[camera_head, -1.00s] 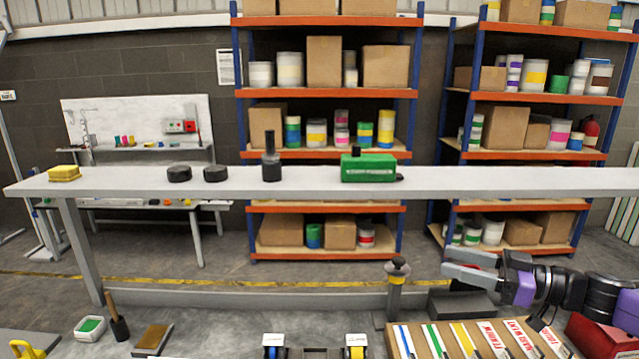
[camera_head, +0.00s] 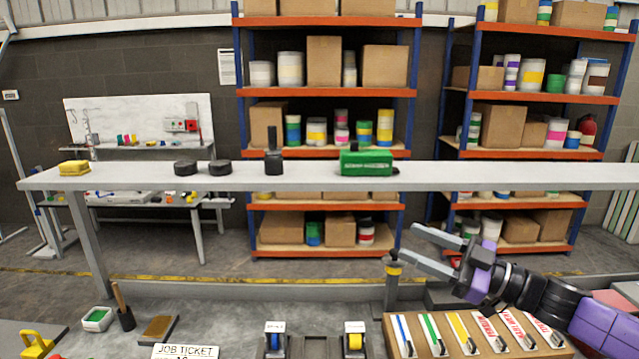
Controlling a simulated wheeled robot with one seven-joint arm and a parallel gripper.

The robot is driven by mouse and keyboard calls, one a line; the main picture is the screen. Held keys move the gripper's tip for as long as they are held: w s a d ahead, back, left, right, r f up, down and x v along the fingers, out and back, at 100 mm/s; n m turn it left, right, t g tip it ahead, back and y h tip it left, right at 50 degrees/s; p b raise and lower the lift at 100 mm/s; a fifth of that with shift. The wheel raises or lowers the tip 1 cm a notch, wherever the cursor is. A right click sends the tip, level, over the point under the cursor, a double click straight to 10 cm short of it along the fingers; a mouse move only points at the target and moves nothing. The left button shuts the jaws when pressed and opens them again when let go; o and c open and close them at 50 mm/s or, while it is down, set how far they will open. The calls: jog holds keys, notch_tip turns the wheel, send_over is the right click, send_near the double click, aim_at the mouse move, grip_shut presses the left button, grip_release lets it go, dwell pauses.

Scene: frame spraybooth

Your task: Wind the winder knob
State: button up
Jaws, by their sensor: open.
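A short upright grey post with a dark round knob on top and a yellow band below it (camera_head: 393,269) stands at the back of the lower bench, right of the middle. It looks like the winder knob, though no label shows. My gripper (camera_head: 407,240) reaches in from the right with its two grey fingers spread and nothing between them. The fingertips point left, near and slightly above the knob in the picture. The lower fingertip is close to the knob top and overlaps it or nearly so; I cannot tell whether they touch.
A rack of coloured strips (camera_head: 470,340) lies below my gripper. Two small wheeled holders, blue (camera_head: 275,337) and yellow (camera_head: 354,338), stand left of it. A long raised shelf (camera_head: 480,176) crosses behind, bearing a green box (camera_head: 366,163). A job ticket (camera_head: 186,352) lies at front left.

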jog(key=s+a+r+m+t+b, duration=0.3)
jog(key=s+a+r+m+t, duration=0.4)
jog(key=s+a+t, duration=0.4)
jog(key=s+d+f+m+h+b, duration=0.1)
jog(key=s+d+f+m+h, duration=0.2)
jog(key=s+f+m+h, duration=0.3)
jog(key=s+d+f+m+t+h+b, duration=0.1)
jog(key=s+d+f+m+h, duration=0.2)
jog(key=s+f+h, duration=0.35)
jog(key=s+d+f+m+h+b, duration=0.1)
jog(key=s+d+f+m+h, duration=0.3)
jog(key=f+h, duration=0.45)
jog(key=s+d+f+n+g+y+b, duration=0.1)
jog(key=s+f+n+g+b, duration=0.1)
jog(key=s+f, duration=0.6)
jog(key=s+d+f+n+g+y+b, duration=0.1)
jog(key=s+f+g, duration=0.4)
jog(key=s, duration=1.1)
notch_tip(320, 180, down, 3)
jog(key=shift+n+y+b, duration=0.35)
jog(key=shift+n+y, duration=0.05)
jog(key=shift+y, duration=0.4)
